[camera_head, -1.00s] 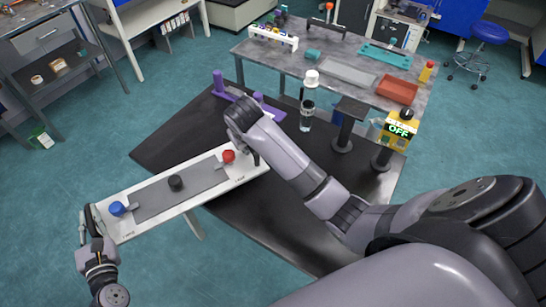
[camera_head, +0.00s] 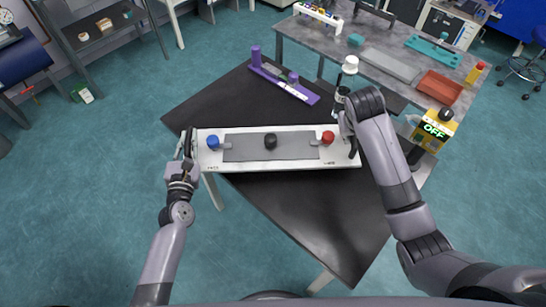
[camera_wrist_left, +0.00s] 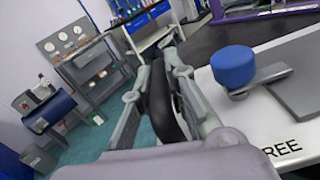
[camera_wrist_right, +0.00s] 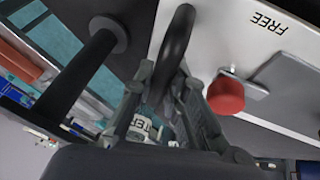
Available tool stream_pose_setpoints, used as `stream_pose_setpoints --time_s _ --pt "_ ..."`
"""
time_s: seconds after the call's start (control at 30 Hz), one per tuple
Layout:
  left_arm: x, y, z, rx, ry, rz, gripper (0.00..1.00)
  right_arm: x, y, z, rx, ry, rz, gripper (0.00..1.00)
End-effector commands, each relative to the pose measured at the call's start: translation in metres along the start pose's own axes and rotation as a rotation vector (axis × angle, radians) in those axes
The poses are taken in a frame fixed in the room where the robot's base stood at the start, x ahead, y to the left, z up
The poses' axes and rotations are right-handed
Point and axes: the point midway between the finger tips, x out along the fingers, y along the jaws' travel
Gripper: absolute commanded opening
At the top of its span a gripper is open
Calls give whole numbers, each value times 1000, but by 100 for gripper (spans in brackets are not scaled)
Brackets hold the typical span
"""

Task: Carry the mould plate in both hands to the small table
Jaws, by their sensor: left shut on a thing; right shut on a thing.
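The mould plate (camera_head: 300,163) is a long white board with a grey strip. It carries a blue knob (camera_head: 212,142) at left, a black knob (camera_head: 270,141) in the middle and a red knob (camera_head: 328,137) at right. My left gripper (camera_head: 187,147) is shut on its left end. My right gripper (camera_head: 350,136) is shut on its right end. The plate looks about level over the black table (camera_head: 300,215), its left end past the table's edge. I cannot tell whether it touches. The wrist views show the blue knob (camera_wrist_left: 233,66) and red knob (camera_wrist_right: 226,95) close by.
A purple stand (camera_head: 285,85) is on the black table behind the plate. A yellow box reading OFF (camera_head: 434,130) is at right. A grey bench (camera_head: 320,45) holds trays behind. Open floor lies at left.

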Motion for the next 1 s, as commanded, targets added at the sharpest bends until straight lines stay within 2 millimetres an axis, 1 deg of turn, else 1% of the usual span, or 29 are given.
stream_pose_setpoints --time_s 0.03,0.47,0.67,1.0 --pt "1 0 4 -1 -7 1 0 -2 -1 -3 1 8 -3 0" --pt "1 -1 2 -1 -7 0 0 -1 -1 -2 2 8 -3 0" --pt "1 -2 -3 -1 -7 0 0 4 -2 0 2 8 -3 0" --pt "1 -5 -18 -1 -7 0 0 18 -5 6 2 8 -3 0"
